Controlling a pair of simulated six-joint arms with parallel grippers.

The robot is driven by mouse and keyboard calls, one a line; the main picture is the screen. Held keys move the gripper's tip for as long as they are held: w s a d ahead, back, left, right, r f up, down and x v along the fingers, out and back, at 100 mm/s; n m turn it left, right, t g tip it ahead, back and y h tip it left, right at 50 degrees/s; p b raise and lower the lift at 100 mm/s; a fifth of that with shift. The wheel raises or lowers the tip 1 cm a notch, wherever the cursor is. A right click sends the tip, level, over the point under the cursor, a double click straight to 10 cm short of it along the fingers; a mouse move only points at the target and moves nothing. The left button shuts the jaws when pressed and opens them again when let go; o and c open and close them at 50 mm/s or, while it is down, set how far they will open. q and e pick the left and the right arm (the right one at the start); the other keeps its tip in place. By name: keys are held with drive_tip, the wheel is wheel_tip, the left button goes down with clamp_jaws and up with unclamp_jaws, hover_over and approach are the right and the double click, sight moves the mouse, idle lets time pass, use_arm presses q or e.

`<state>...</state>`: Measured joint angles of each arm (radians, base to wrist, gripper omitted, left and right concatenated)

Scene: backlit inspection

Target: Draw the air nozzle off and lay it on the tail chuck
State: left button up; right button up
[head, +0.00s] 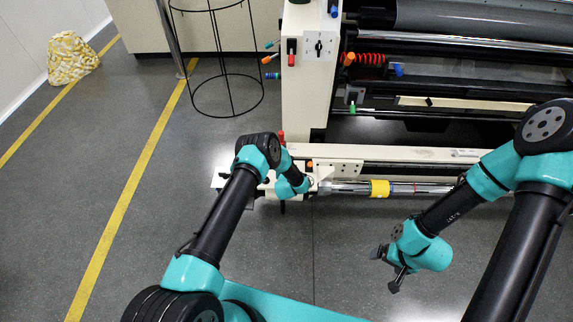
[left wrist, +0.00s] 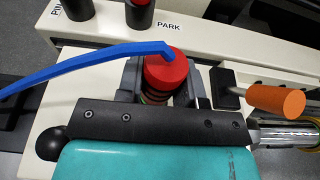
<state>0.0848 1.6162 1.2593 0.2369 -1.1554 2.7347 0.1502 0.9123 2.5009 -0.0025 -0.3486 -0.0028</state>
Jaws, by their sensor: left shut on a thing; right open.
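My left gripper (left wrist: 168,88) is shut on a red-capped cylinder with dark and orange bands below, which looks like the air nozzle (left wrist: 165,72). A blue hose (left wrist: 90,62) runs from its cap to the left. Its lower end is hidden behind my gripper's body, so I cannot tell whether it is still seated. A silver shaft end (left wrist: 290,134), perhaps at the tail chuck, shows at right in the left wrist view; the shaft (head: 345,187) runs right in the head view. My right gripper (head: 386,270) is open and empty over the floor, apart from the machine.
An orange-handled lever (left wrist: 275,99) sticks out right of the nozzle. The cream machine frame (head: 305,90) stands behind. Floor between the arms is clear.

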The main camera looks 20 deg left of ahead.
use_arm(q)
drive_tip(key=o, duration=0.4)
drive_tip(key=shift+c, duration=0.2)
drive_tip(key=c, duration=0.3)
drive_tip(key=shift+r, duration=3.2)
drive_tip(key=shift+c, duration=0.3)
drive_tip(key=shift+r, duration=0.1)
clamp_jaws()
drive_tip(key=shift+r, duration=0.2)
drive_tip(key=shift+r, duration=2.05)
